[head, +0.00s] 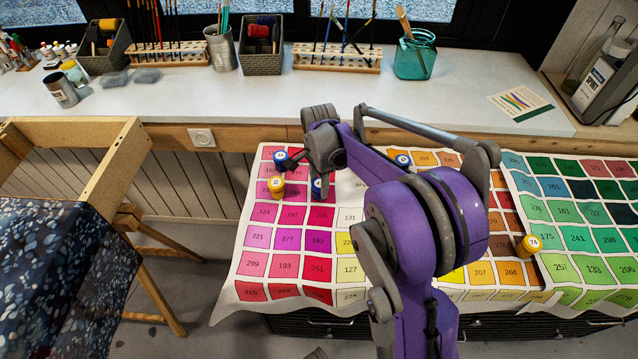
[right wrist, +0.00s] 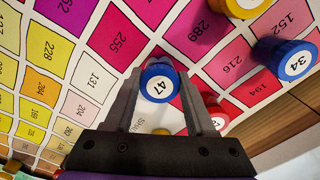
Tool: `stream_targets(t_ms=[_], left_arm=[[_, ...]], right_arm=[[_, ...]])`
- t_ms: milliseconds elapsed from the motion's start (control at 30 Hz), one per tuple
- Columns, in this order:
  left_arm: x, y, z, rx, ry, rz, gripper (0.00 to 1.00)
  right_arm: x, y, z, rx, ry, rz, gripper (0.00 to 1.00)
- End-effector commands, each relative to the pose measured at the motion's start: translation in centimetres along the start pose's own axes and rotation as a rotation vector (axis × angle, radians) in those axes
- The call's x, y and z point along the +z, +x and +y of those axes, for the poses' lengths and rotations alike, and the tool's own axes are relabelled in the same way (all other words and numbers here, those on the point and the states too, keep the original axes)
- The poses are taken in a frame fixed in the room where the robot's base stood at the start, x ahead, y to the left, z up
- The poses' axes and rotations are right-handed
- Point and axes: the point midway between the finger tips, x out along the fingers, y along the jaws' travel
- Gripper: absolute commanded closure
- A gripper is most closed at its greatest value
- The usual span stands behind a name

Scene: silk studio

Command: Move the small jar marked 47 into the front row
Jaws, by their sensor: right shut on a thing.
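The small jar marked 47 (right wrist: 160,86), with a blue lid, sits between the two fingers of my right gripper (right wrist: 165,100), which is shut on it. In the head view, the blue jar (head: 316,185) under my right gripper (head: 318,176) appears to be this one, mostly hidden by my wrist. I cannot tell whether it touches the cloth. A blue jar marked 34 (right wrist: 290,61) and a yellow-lidded jar (right wrist: 245,5) stand close by; the yellow one shows in the head view (head: 277,188). The front row of printed squares (head: 284,292) runs along the cloth's near edge. My left gripper is out of view.
Another blue-lidded jar (head: 403,160) stands behind my arm, and a yellow jar marked 74 (head: 528,246) stands at the right. My arm hides the chart's middle. The left front squares are clear. A counter (head: 180,100) with brushes and pots lies behind.

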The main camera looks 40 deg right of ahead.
Motion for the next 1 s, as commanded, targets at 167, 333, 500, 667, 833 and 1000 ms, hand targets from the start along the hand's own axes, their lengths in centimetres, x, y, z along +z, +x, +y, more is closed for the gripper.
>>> stream_targets(t_ms=[167, 333, 500, 667, 833, 1000], left_arm=[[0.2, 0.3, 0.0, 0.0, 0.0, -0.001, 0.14], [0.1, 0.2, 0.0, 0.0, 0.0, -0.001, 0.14], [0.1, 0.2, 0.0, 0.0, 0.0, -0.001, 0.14], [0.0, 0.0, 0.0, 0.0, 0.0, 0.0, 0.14], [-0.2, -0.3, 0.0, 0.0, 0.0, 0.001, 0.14], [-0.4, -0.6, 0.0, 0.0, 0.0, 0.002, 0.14]], right_arm=[[0.0, 0.4, 0.0, 0.0, 0.0, 0.0, 1.0], [0.0, 0.3, 0.0, 0.0, 0.0, 0.0, 0.15], [0.0, 0.3, 0.0, 0.0, 0.0, 0.0, 0.15], [0.0, 0.0, 0.0, 0.0, 0.0, 0.0, 0.15], [0.0, -2.1, 0.0, 0.0, 0.0, 0.0, 0.15], [0.0, -5.9, 0.0, 0.0, 0.0, 0.0, 0.15]])
